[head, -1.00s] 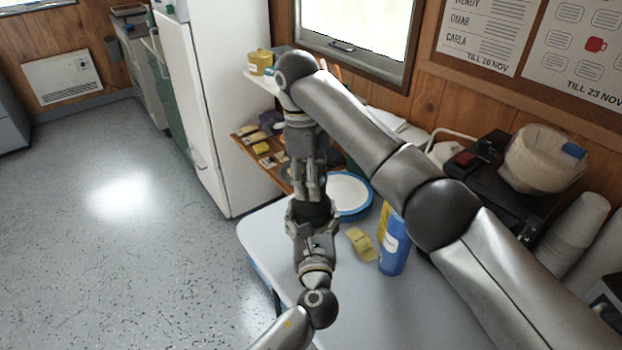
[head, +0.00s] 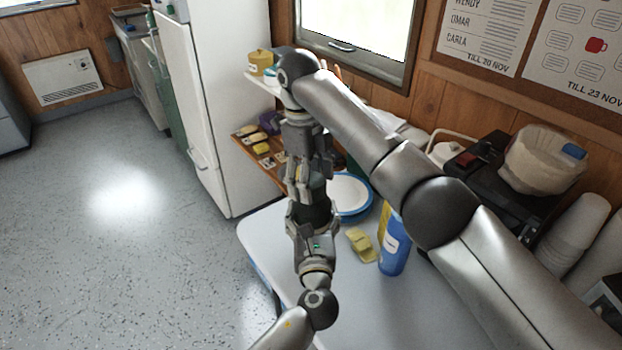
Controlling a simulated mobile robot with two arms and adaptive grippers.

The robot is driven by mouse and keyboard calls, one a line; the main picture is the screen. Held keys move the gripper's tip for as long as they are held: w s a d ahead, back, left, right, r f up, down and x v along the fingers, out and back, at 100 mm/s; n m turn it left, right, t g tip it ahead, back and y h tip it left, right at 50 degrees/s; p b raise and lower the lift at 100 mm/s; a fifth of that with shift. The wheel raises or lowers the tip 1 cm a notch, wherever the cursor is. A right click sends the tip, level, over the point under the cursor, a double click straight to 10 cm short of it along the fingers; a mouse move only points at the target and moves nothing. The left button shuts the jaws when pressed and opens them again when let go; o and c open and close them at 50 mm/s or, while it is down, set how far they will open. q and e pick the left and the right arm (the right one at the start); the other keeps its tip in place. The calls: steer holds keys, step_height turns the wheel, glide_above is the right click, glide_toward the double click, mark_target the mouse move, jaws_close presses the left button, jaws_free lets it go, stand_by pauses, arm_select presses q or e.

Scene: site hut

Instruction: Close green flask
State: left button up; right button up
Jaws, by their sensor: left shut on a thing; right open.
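The flask (head: 318,212) shows as a dark, nearly black-green body above the table's left part. My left gripper (head: 312,218) comes up from below and is shut around it. My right gripper (head: 301,188) points down from above, open, with its fingers at the flask's upper end. Small pale yellowish parts show between those fingers; I cannot tell whether they are finger pads or a lid. The flask's mouth is hidden by the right fingers, so I cannot tell whether a lid is on it.
A white plate with a blue rim (head: 352,191) lies just right of the flask. A yellow sponge (head: 361,244) and a blue can (head: 395,256) stand nearby on the pale table (head: 350,300).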

steer(key=shift+r, duration=2.25)
steer(key=shift+c, duration=0.2)
